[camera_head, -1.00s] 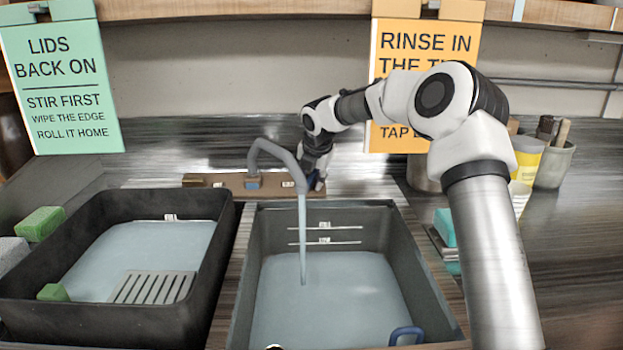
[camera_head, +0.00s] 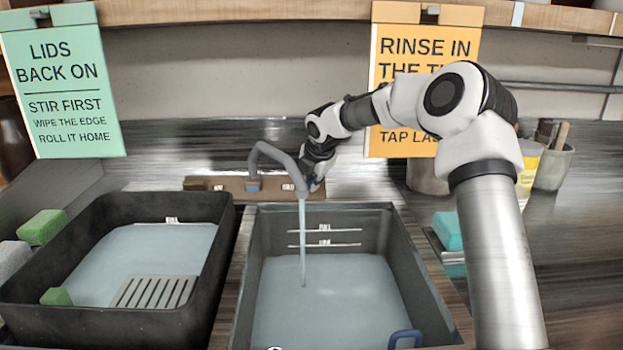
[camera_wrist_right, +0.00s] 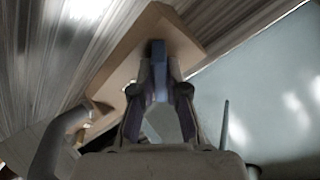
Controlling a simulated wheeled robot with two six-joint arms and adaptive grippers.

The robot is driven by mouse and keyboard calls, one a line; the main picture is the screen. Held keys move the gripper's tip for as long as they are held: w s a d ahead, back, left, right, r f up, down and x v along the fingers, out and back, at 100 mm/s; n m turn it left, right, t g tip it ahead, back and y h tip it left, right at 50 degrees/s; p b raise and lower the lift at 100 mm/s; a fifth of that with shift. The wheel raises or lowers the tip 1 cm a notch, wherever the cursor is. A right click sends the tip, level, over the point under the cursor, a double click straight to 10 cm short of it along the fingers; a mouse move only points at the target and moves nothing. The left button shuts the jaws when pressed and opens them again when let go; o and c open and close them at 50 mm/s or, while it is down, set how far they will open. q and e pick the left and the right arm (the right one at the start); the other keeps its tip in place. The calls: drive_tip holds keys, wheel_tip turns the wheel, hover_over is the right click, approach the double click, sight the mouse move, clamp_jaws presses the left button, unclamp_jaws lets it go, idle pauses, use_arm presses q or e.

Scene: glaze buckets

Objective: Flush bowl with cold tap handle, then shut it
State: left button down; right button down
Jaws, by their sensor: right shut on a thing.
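The grey tap spout (camera_head: 270,148) arches up from a brown base board (camera_head: 232,183) behind the grey rinse tub (camera_head: 377,209). A thin stream of water (camera_head: 302,240) falls from the spout into the water in this tub. My right gripper (camera_head: 312,184) is at the right end of the board, partly hidden by the spout and my own wrist. In the right wrist view my right gripper (camera_wrist_right: 158,92) is shut on a blue tap handle (camera_wrist_right: 157,52). No separate bowl can be made out. My left gripper is not in view.
A black tub (camera_head: 105,318) with water and a slotted grey rack (camera_head: 154,291) stands left. A blue handle (camera_head: 405,336) sits at the grey tub's front right. Containers stand on the right counter.

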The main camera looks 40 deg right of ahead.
drive_tip(key=shift+f+m, duration=0.1)
drive_tip(key=shift+m, duration=0.8)
drive_tip(key=shift+s+f+m+t+b, duration=0.1)
drive_tip(key=shift+m+t+b, duration=0.3)
drive_tip(key=shift+m, duration=0.5)
drive_tip(key=shift+m+b, duration=0.95)
drive_tip(key=shift+m, duration=0.25)
drive_tip(key=shift+m+t+b, duration=0.4)
drive_tip(key=shift+m+b, duration=0.6)
drive_tip(key=shift+m, duration=0.3)
drive_tip(key=c, duration=1.2)
unclamp_jaws()
